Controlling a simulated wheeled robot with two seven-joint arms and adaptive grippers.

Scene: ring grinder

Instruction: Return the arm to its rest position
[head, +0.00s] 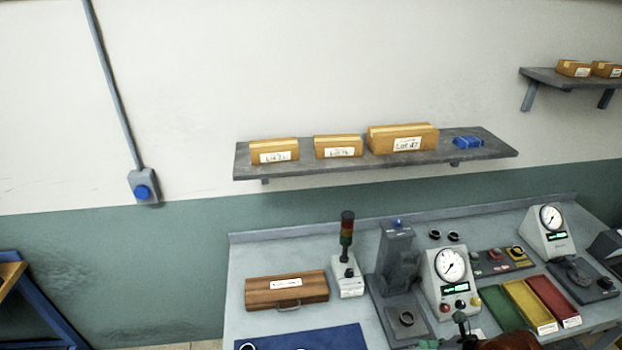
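Neither of my grippers can be made out in the head view. The grey workbench (290,250) fills the lower right, and its front part is cut off by the bottom edge. On it stand a grey press-like machine (397,262) with a dark ring at its base, and a dial gauge unit (449,275) with a green display. A small dark upright item (461,322) and a brown shape (512,341) show at the bottom edge; I cannot tell what they are.
A wooden case (286,290), a signal tower (347,240), a blue mat (330,338), and green, yellow (527,303) and red trays occupy the bench. A second gauge unit (549,230) stands at right. A wall shelf (370,162) holds labelled boxes. A blue-framed table (35,300) is at left.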

